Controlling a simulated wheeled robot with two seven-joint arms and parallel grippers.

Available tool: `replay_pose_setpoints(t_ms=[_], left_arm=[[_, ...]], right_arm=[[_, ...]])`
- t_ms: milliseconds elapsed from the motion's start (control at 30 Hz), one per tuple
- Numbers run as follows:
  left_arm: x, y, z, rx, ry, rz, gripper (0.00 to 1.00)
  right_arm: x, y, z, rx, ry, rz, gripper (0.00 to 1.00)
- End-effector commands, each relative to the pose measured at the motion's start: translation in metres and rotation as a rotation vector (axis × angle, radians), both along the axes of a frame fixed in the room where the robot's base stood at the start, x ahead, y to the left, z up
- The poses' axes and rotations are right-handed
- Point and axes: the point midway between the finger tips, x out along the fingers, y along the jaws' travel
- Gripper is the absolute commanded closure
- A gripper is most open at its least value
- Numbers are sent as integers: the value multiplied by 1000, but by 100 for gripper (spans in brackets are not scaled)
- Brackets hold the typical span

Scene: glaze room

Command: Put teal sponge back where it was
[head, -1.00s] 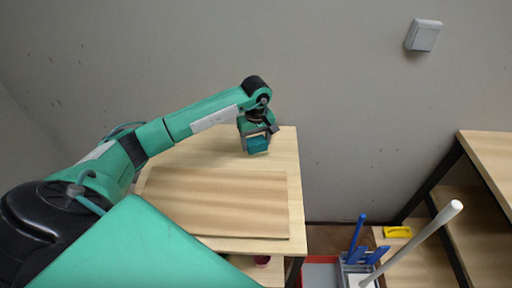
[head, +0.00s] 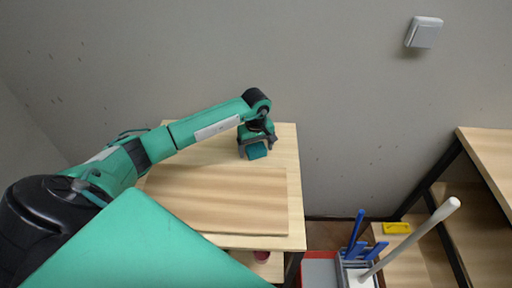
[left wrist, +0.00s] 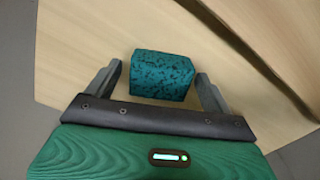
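The teal sponge (head: 256,151) is a small speckled block at the back right of the light wooden table (head: 289,155). It also shows in the left wrist view (left wrist: 160,75), where it appears to rest on the wood. My left gripper (head: 257,148) is over it, with one finger on each side. In the left wrist view the fingers of my left gripper (left wrist: 158,85) are open, with a visible gap on both sides of the sponge. My right gripper is not in view.
A wooden board (head: 220,200) lies on the table in front of the sponge. A dark red object (head: 261,256) is below the tabletop. At right are a grey and red container (head: 320,270) with blue-handled tools, a yellow item (head: 397,228) and a wooden shelf (head: 488,155).

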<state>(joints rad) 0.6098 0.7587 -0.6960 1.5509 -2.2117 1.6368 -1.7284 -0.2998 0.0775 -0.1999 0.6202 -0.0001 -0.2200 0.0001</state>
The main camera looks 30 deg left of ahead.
Motion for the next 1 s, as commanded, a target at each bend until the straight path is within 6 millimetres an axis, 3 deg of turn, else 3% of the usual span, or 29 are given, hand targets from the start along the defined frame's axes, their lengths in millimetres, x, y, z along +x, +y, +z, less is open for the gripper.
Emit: replay_pose_setpoints(t_ms=[300,367,733,1000], left_arm=[[0,0,6,-1,1,0,15],[1,0,11,1,-3,-1,15],[1,0,90,1,-5,-1,15],[0,0,120,0,-1,0,15]], right_arm=[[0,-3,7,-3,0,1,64],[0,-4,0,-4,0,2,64],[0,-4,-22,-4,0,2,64],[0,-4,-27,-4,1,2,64]])
